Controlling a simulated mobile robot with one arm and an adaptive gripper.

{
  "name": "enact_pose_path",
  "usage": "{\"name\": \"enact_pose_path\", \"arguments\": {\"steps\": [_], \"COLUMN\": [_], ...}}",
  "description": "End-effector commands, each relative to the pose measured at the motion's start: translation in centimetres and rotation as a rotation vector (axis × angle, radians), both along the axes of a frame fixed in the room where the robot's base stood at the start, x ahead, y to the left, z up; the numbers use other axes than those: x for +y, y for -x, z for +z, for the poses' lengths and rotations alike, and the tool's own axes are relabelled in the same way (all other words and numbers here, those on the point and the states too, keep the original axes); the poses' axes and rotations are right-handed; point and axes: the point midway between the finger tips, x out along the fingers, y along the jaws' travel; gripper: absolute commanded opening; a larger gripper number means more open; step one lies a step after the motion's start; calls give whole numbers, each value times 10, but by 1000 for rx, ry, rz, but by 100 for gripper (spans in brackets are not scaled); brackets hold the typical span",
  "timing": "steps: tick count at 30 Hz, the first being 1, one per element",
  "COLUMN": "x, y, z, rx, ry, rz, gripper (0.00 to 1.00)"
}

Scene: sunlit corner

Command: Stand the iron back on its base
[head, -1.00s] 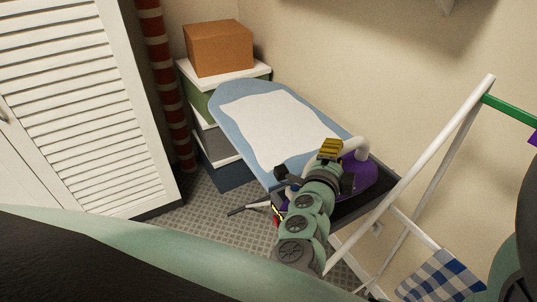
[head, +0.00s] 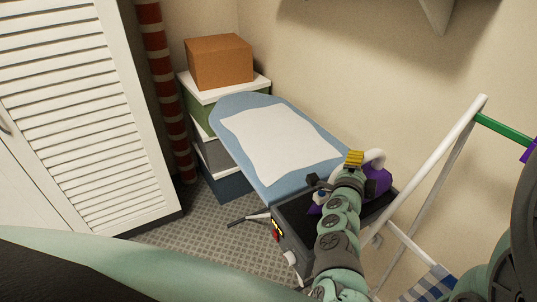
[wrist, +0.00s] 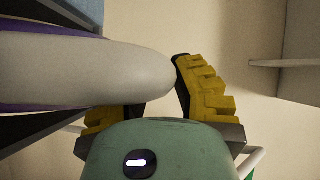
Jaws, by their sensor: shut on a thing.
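The iron has a purple body (head: 378,183) and a white handle (head: 375,158). It is at the near right end of the ironing board, over the dark base (head: 292,205) with lights and a knob on its front. My gripper (head: 354,160), with yellow fingers, is shut on the iron's handle. In the wrist view the white handle (wrist: 90,70) fills the left side between the yellow fingers, with a purple strip along its edges. My arm hides part of the iron and base. I cannot tell whether the iron's underside touches the base.
The blue ironing board (head: 231,107) carries a white cloth (head: 280,138). An orange-brown box (head: 219,62) tops stacked bins behind it. A white drying rack (head: 432,164) stands close on the right. A louvred door (head: 80,110) is at left. The grey floor (head: 205,218) between is clear.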

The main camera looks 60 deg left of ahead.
Motion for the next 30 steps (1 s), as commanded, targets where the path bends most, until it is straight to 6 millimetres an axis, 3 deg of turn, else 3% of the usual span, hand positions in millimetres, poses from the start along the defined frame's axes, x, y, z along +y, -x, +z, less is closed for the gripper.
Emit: {"name": "enact_pose_path", "arguments": {"steps": [14,15,20,30], "x": [2,2,2,1], "y": [0,1,1,3], "z": [-8,-10,-11,-13], "rx": [-10,-6,-4,-1], "ry": [-9,-7,-5,-3], "rz": [2,2,4,4], "gripper": [0,31,48,49]}}
